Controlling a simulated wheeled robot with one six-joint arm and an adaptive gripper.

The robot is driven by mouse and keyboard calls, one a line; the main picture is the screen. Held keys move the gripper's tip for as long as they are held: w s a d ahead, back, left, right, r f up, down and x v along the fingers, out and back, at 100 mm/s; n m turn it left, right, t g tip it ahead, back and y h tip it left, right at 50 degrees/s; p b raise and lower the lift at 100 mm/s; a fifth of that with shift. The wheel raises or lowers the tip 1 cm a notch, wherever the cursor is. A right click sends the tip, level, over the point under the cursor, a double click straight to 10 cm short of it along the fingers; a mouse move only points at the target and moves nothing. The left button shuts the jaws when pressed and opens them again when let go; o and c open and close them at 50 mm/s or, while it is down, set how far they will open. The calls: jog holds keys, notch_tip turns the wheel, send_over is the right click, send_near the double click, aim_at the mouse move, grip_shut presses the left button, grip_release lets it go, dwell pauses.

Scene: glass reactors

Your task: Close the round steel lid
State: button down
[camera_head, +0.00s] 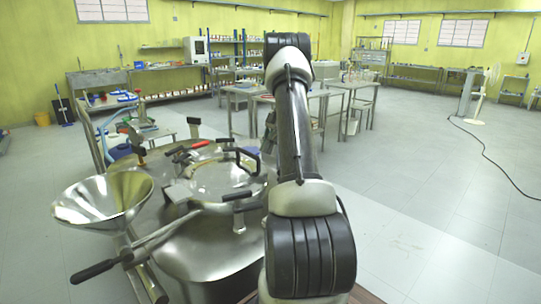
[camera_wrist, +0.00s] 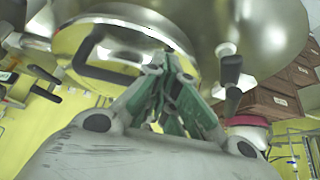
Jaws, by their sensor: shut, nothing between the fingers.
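The round steel lid (camera_head: 218,182) is on top of the steel vessel (camera_head: 205,245) in the head view, with dark handles and clamps around it. I cannot tell from this view whether it lies flat or stands raised. In the wrist view, a round shiny steel piece with a black bar handle (camera_wrist: 92,52), seemingly the lid, fills the upper left. My gripper (camera_wrist: 170,68) has its green fingers together, empty, just in front of that piece's lower edge. I cannot tell whether they touch.
A steel funnel (camera_head: 103,200) stands at the vessel's left, beside a black-ended lever (camera_head: 95,272). A red-handled clamp (camera_head: 188,147) is at the rear rim. Tables (camera_head: 240,95) stand behind. The floor at right is open, crossed by a cable (camera_head: 485,152).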

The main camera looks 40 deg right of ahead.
jog(key=d+f+v, duration=0.1)
jog(key=v, duration=0.7)
jog(key=shift+d+r, duration=0.15)
jog(key=shift+d, duration=0.3)
